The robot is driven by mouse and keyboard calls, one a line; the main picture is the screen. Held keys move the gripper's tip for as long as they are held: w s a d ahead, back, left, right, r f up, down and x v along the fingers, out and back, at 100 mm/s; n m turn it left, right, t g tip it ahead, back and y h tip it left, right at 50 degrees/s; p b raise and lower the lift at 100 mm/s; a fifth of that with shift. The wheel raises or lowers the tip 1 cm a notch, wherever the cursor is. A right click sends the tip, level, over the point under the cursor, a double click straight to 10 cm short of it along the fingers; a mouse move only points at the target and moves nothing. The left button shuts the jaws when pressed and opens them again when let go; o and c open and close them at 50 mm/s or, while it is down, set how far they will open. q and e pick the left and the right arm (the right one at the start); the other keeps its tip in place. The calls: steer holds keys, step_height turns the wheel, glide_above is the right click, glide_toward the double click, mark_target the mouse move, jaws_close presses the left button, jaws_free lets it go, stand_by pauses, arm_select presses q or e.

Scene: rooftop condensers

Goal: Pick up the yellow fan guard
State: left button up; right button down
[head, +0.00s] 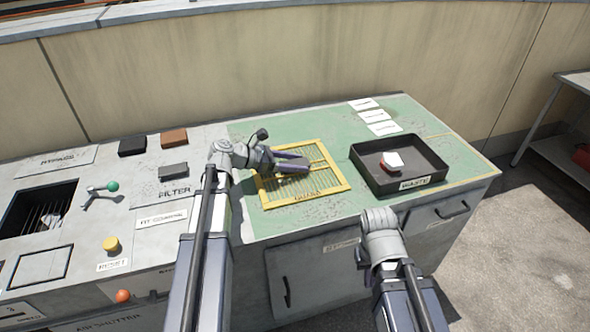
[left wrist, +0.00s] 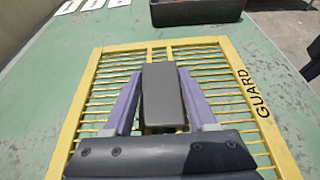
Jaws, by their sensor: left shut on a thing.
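The yellow fan guard (head: 335,185) is a square slatted frame marked GUARD, lying on the green part of the bench. It fills most of the left wrist view (left wrist: 250,100). A dark grey block-like grip (left wrist: 163,95) stands at its middle, on the guard's yellow centre bars. My left gripper (head: 292,162) is over the guard, its purple fingers on either side of this grip and shut on it. I cannot see any clear gap between the guard and the bench. My right arm shows at the lower right of the head view, but its fingers are not visible.
A black waste tray (head: 437,167) holding a white and red piece stands right of the guard. White cards (head: 372,115) lie behind. Black (head: 132,146), brown (head: 174,138) and grey (head: 173,170) blocks lie left, near a green-knobbed lever (head: 112,186) and an open slot.

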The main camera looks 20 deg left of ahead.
mark_target(296, 163)
arm_select(q)
jaws_close()
steer(key=shift+r, duration=0.1)
stand_by(0.4)
step_height(296, 163, up, 24)
steer(key=p, duration=2.4)
